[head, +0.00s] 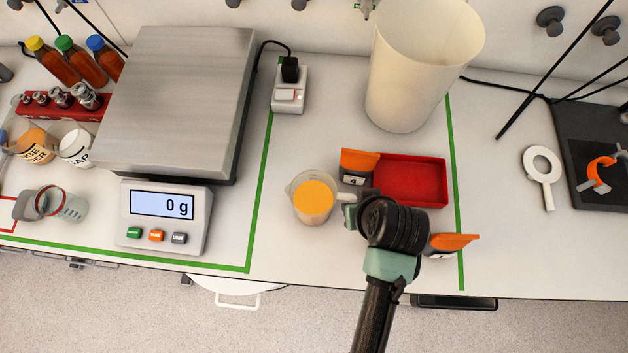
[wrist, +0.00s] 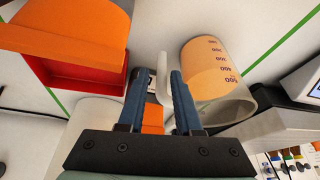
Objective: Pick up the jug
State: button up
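The jug (head: 313,197) is a clear measuring jug with orange juice in it. It stands upright on the white bench, between the scale and the red tray, with its handle towards the right. In the wrist view the jug (wrist: 215,75) shows volume marks, and its pale handle (wrist: 162,88) lies between my two blue fingers. My gripper (wrist: 160,85) is open around the handle, with a gap visible between the fingers. In the head view my gripper (head: 350,213) is low beside the jug's right side, partly hidden by my wrist.
A red tray (head: 412,180) and an orange-topped holder (head: 359,166) stand close behind my gripper; another orange-topped holder (head: 453,243) is to its right. A tall cream container (head: 410,85) stands at the back. The scale (head: 165,215) reads 0 g at the left.

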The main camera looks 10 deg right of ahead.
jog(key=shift+p+x, duration=0.6)
jog(key=shift+x, duration=2.05)
jog(key=shift+s+a, duration=0.1)
jog(key=shift+a, duration=0.05)
grip_shut()
jog(key=shift+r, duration=0.1)
